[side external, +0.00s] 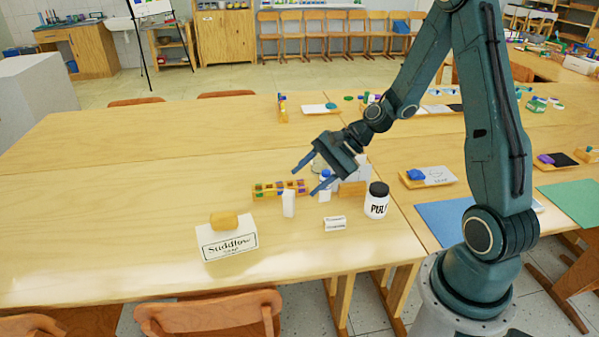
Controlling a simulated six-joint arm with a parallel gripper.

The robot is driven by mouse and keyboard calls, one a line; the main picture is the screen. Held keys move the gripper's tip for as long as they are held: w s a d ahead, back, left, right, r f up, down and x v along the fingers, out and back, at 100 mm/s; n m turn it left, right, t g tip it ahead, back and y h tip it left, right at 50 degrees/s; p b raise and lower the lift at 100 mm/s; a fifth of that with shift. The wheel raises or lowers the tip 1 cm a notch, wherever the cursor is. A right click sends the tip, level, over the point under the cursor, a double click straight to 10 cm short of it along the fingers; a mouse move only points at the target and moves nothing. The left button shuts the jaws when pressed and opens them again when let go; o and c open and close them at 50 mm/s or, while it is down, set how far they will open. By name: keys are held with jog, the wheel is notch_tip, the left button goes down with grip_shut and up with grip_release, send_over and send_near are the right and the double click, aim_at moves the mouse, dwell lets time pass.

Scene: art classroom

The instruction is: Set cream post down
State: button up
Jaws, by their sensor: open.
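The cream post (289,204) stands upright on the wooden table, in front of a wooden block tray. My gripper (308,178) is above and just behind it, its two blue fingers spread wide. Nothing shows between the fingers, and they appear apart from the post. Whether the post touches the tray behind it cannot be told from this view.
The wooden tray (266,192) holds several coloured blocks. A white jar with a black lid (376,203) and a small white label card (335,223) stand to the right. The table's left is clear.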

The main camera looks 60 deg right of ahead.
jog(key=s+a+r+n+h, duration=0.3)
jog(key=s+r+n, duration=0.5)
jog(key=s+r, duration=0.1)
jog(key=s+a+r+n+g+h, duration=0.1)
jog(key=s+a+r+n+h, duration=0.2)
jog(key=s+r+n, duration=0.5)
jog(key=s+r, duration=0.1)
jog(key=s, duration=0.2)
jog(key=shift+s+n+h, duration=0.2)
jog(key=shift+n+h, duration=0.1)
